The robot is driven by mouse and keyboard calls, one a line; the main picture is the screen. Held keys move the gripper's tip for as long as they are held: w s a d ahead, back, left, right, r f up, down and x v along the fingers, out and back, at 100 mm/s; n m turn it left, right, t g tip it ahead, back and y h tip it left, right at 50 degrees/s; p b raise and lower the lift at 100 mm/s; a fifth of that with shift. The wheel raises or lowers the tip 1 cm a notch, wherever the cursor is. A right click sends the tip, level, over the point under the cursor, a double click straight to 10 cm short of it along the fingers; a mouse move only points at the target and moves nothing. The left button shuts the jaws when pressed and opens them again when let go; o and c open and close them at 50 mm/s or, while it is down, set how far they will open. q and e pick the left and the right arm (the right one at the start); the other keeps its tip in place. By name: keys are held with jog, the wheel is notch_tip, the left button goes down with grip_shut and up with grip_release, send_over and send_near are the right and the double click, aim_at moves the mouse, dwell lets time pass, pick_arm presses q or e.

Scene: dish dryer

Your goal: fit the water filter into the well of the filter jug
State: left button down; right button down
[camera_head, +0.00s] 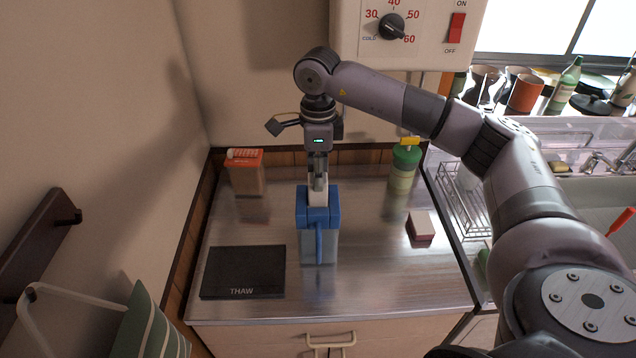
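The filter jug (330,244) stands upright on the metal counter. It has a blue top, a blue handle facing me and a see-through bluish body. The water filter (317,198) is a pale, upright piece directly above the jug's blue top. My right gripper (318,182) points straight down over the jug, with its fingers closed around the upper part of the filter. The filter's lower end meets the jug's top in the picture; I cannot tell whether it is inside the well or just above or behind the rim. My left gripper is not in view.
A black THAW board (243,270) lies left of the jug. An orange-topped carton (246,172) stands at back left. A green bottle (404,166) and a sponge (420,226) are to the right. A wire rack (463,200) and sink lie beyond.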

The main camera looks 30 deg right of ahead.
notch_tip(320, 180, down, 4)
jog(key=shift+r+p, duration=0.2)
jog(key=shift+p, duration=0.25)
jog(key=shift+f, duration=0.25)
jog(key=shift+f, duration=0.2)
jog(key=c, duration=1.1)
grip_release()
jog(key=shift+r, duration=0.1)
